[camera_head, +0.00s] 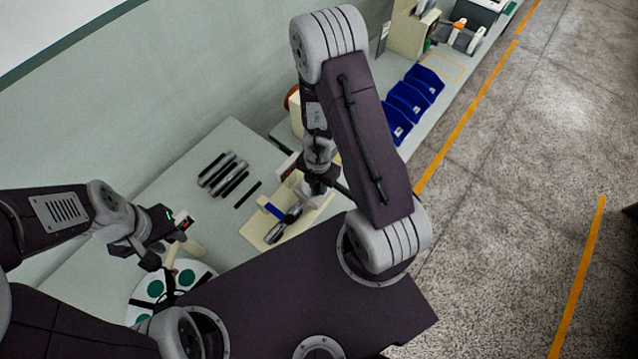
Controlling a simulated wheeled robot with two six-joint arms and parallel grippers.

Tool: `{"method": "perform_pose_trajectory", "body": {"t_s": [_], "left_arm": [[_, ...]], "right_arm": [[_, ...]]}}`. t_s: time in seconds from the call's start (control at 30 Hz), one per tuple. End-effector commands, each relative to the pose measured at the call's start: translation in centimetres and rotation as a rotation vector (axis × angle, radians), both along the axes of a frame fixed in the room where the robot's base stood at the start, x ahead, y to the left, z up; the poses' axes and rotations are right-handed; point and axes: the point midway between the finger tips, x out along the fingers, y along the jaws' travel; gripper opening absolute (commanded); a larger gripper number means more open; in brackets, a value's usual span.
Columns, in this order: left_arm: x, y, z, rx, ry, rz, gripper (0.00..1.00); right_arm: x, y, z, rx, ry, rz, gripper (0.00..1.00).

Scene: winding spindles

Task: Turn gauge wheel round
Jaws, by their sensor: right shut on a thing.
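A round white disc (199,268) with green round patches, which looks like the gauge wheel, lies at the lower left; my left arm covers part of it. My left gripper (168,243) is above its far edge, with its fingers apart and nothing seen between them. A beige post (190,248) stands beside this gripper. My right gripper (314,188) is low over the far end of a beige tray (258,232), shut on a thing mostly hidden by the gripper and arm. A dark grey cylinder (284,224) and a blue piece (272,209) are in the tray.
Several dark and grey rods (222,174) lie side by side on the pale table (190,205), left of the tray. Blue bins (411,100) stand on a bench along the wall at the upper right. The floor on the right (520,200) is open, with orange lines.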

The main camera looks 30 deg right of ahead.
Motion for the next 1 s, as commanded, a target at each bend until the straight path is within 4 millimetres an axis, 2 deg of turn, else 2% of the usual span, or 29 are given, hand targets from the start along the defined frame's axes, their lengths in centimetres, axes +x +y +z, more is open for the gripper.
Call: {"method": "perform_pose_trajectory", "body": {"t_s": [0.57,0.6,0.67,1.0], "left_arm": [[0.00,0.00,-0.09,0.000,0.000,0.000,0.36],[0.00,0.00,-0.09,0.000,0.000,0.000,0.36],[0.00,0.00,-0.09,0.000,0.000,0.000,0.36],[0.00,0.00,0.12,0.000,0.000,0.000,0.36]], "right_arm": [[-0.15,0.12,-0.10,0.001,0.003,-0.030,0.00],[-0.15,0.12,-0.10,0.001,0.003,-0.030,0.28],[-0.13,0.12,-0.10,0.001,0.003,-0.030,0.45],[-0.06,0.09,0.14,0.001,0.000,-0.030,0.45]]}}
